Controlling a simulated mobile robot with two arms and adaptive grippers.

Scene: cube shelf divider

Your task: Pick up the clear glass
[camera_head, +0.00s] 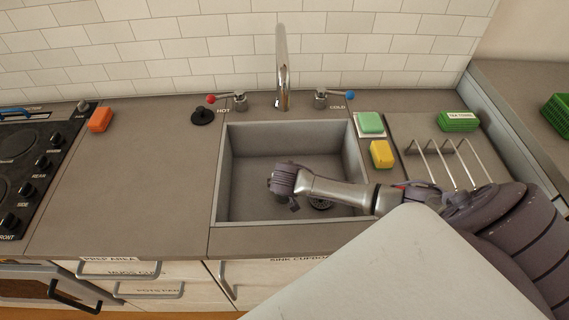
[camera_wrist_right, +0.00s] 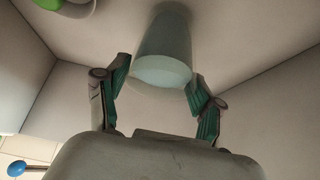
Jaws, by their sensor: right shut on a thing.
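The clear glass (camera_wrist_right: 163,45) is a pale, see-through tapered cup. In the right wrist view it sits between the two fingers of my right gripper (camera_wrist_right: 158,78), which is shut on it near the wider rim. In the head view my right arm reaches in from the right, and the right gripper (camera_head: 288,188) is down inside the grey sink (camera_head: 248,150). The glass is hidden behind the gripper and wrist there. My left gripper is not in view.
The tap (camera_head: 282,70) rises behind the sink, between the hot (camera_head: 212,99) and cold (camera_head: 350,95) handles. Sink walls surround the gripper. A green sponge (camera_head: 370,122), yellow sponge (camera_head: 381,154) and metal rack (camera_head: 450,165) are at right. The left counter (camera_head: 125,180) is mostly clear.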

